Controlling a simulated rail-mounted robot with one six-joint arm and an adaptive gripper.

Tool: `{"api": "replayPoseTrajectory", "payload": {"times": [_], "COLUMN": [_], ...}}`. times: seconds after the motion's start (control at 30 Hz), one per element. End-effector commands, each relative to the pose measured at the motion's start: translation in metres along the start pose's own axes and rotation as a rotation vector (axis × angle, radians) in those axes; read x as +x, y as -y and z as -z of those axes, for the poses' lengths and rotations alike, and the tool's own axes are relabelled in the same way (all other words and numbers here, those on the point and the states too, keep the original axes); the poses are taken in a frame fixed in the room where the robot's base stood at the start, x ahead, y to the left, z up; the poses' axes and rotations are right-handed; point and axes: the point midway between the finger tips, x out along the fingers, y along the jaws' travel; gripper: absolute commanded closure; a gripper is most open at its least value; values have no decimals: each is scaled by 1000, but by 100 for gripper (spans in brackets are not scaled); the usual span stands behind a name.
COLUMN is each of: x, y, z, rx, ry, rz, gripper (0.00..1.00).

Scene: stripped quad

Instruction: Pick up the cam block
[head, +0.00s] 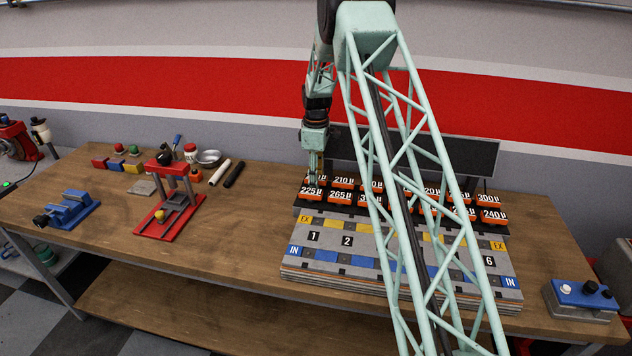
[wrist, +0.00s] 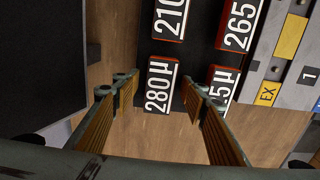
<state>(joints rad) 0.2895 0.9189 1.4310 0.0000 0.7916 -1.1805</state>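No part carries a label reading cam block, so I cannot tell which thing is meant. Orange blocks with white-on-black micron labels stand in two rows on a dark rack (wrist: 197,52). In the wrist view, the 280 µ block (wrist: 161,85) lies between and beyond the fingertips of my gripper (wrist: 160,84), which is open and empty. In the head view my gripper (head: 315,170) hangs over the rack's left end, near the 225 µ block (head: 312,193). A grey layered block (head: 335,258) marked IN, EX and numbers lies in front of the rack. My arm hides part of both.
A red press (head: 170,205), a blue vise (head: 68,210), a bowl (head: 208,157) and small coloured blocks stand on the left of the wooden bench (head: 240,225). A dark panel (head: 465,152) stands behind the rack. A blue button box (head: 582,298) sits at the right end.

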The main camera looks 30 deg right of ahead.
Motion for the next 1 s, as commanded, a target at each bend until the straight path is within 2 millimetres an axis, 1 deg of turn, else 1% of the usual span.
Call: {"api": "replayPoseTrajectory", "payload": {"times": [0.3,0.37,0.6,0.63,1.0], "x": [0,0,0,0,-4], "y": [0,0,0,0,0], "z": [0,0,0,0,0], "rx": [0,0,0,0,0], "ry": [0,0,0,0,0], "rz": [0,0,0,0,-1], "gripper": [60,65,87,88,88]}}
